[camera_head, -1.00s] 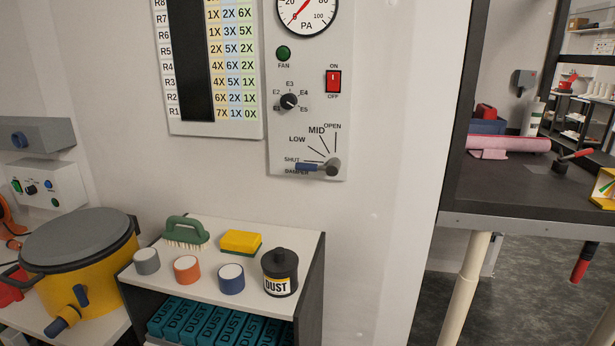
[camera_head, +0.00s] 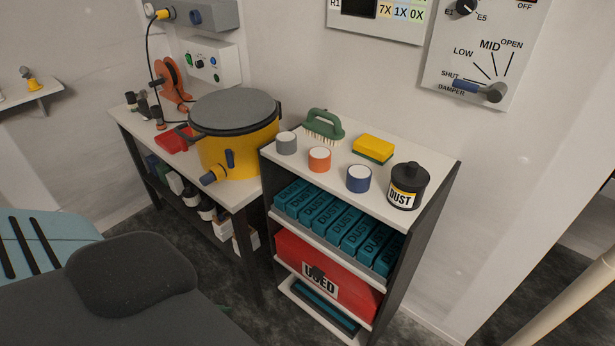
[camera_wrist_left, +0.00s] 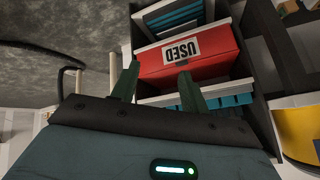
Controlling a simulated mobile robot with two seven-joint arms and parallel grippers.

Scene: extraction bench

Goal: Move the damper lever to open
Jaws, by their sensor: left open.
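The damper lever (camera_head: 466,86) is on the wall panel at the top right of the head view. Its blue handle points left from a grey hub, beside the SHUT mark. The LOW, MID and OPEN marks fan out above and to the right. My left gripper (camera_wrist_left: 159,82) shows in the left wrist view with its two dark fingers apart and nothing between them. It faces the shelf unit with the red USED box (camera_wrist_left: 187,58), and the lever is not in that view. My right gripper is not in view.
A shelf unit (camera_head: 438,170) stands below the panel. On top are a black dust jar (camera_head: 406,188), a yellow sponge (camera_head: 373,149), a green brush (camera_head: 324,125) and three small pots. A yellow drum (camera_head: 238,145) stands to the left. The wall around the lever is clear.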

